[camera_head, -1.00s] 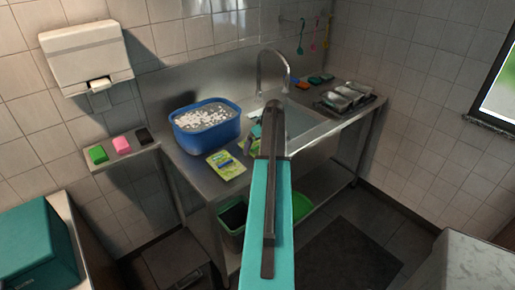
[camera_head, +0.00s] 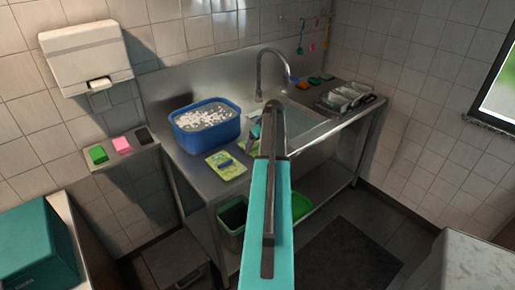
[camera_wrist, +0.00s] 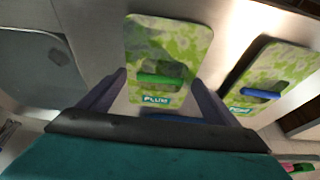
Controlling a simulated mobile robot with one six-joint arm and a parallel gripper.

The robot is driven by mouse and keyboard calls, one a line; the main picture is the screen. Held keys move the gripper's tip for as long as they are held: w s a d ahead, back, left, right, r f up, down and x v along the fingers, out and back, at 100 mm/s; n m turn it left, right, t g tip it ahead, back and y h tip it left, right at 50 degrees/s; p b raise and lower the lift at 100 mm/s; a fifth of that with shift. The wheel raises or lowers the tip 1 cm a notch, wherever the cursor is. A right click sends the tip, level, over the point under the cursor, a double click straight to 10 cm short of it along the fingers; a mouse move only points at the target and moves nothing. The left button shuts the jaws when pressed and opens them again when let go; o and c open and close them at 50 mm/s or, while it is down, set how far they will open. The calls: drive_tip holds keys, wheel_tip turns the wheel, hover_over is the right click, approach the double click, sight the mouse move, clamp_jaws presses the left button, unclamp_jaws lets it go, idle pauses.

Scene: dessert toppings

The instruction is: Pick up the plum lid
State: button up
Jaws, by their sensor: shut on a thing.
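The plum lid (camera_wrist: 168,45) is a flat green leaf-patterned panel with a green bar handle and a "PLUM" label. In the wrist view it lies between the two dark purple fingers of my gripper (camera_wrist: 160,82), which is shut on it; the exact contact is hard to see. In the head view the lid (camera_head: 245,149) is mostly hidden by my arm, and my gripper (camera_head: 254,133) is small there, above the counter. A similar lid with a blue handle (camera_wrist: 273,75) lies to the right, and in the head view to the left (camera_head: 226,172).
A blue tub of white pieces (camera_head: 207,135) stands behind the lids. The sink (camera_head: 298,118) and faucet (camera_head: 268,58) are to the right, with a rack of metal containers (camera_head: 345,97) beyond. Green, pink and black items sit on a left ledge (camera_head: 126,158).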

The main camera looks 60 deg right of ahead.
drive_tip(key=shift+r, duration=0.2)
drive_tip(key=shift+d+r+b, duration=0.1)
drive_tip(key=shift+r+b, duration=0.85)
drive_tip(key=shift+r, duration=0.25)
drive_tip(key=shift+s+r+b, duration=0.25)
drive_tip(key=shift+r+b, duration=0.05)
drive_tip(key=s+d+b, duration=0.1)
drive_tip(key=s+b, duration=0.1)
drive_tip(key=s, duration=0.5)
drive_tip(key=s+d+r+b, duration=0.1)
drive_tip(key=s+d+b, duration=0.1)
drive_tip(key=s, duration=0.6)
drive_tip(key=shift+d+r+b, duration=0.25)
drive_tip(key=shift+r+b, duration=0.05)
drive_tip(key=shift+b, duration=0.05)
